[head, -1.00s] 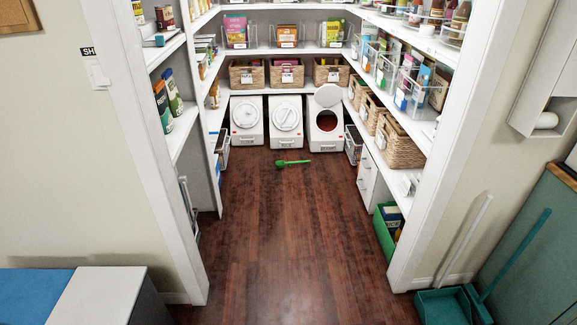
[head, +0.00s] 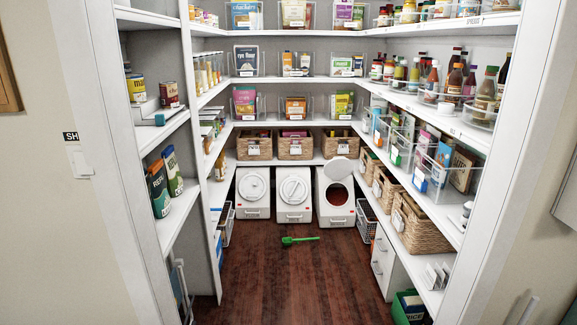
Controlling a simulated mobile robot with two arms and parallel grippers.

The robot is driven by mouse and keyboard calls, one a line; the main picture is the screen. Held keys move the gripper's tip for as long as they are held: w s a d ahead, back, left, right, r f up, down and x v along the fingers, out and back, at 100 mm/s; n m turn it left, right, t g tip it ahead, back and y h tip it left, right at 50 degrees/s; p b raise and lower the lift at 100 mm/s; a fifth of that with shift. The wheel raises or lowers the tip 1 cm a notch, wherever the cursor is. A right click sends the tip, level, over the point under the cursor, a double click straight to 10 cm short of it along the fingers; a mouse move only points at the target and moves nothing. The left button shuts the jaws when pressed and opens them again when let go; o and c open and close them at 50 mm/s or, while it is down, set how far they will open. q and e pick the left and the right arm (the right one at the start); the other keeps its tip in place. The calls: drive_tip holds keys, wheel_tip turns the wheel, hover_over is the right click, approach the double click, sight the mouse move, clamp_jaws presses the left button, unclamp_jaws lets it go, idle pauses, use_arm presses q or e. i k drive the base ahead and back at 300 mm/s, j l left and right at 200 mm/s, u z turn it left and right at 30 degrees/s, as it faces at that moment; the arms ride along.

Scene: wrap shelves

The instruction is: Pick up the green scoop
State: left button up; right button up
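The green scoop (head: 299,240) lies on the dark wood floor (head: 285,280) inside the pantry, in front of the white bins. Its rounded bowl end is to the left and its handle points right. Nothing touches it from above. Neither of my grippers shows in the head view.
Three white bins (head: 253,191) stand at the back; the right one has its lid (head: 342,168) open. Shelves line both sides, with wicker baskets (head: 418,226) on the right. A green crate (head: 405,309) stands low at right. The floor up to the scoop is clear.

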sight(287, 240)
drive_tip(key=i, duration=4.4)
